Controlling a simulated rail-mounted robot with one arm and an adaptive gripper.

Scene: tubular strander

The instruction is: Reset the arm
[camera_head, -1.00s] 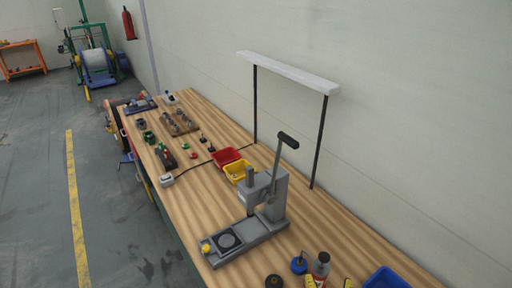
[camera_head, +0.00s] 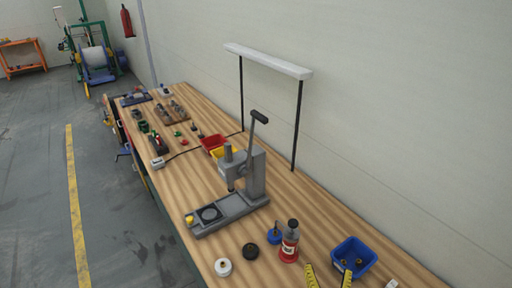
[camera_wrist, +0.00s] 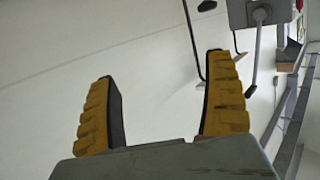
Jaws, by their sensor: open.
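My gripper (camera_wrist: 160,72) shows in the wrist view with two yellow ridged fingers with dark inner pads. They are spread wide apart with nothing between them. In the head view, the two yellow tips of my gripper (camera_head: 328,275) show at the bottom edge, in front of the blue bin (camera_head: 341,250) in the picture. The rest of my arm is out of the picture there. Behind the fingers, the wrist view shows mostly pale wall, with a grey block (camera_wrist: 258,12) at the top right.
The wooden workbench (camera_head: 285,205) carries a grey lever press (camera_head: 252,180), a red bottle (camera_head: 289,243), a red bin (camera_head: 213,144) and several small parts. A lamp frame (camera_head: 268,60) stands along the wall side. The floor left of the bench (camera_head: 110,215) is clear.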

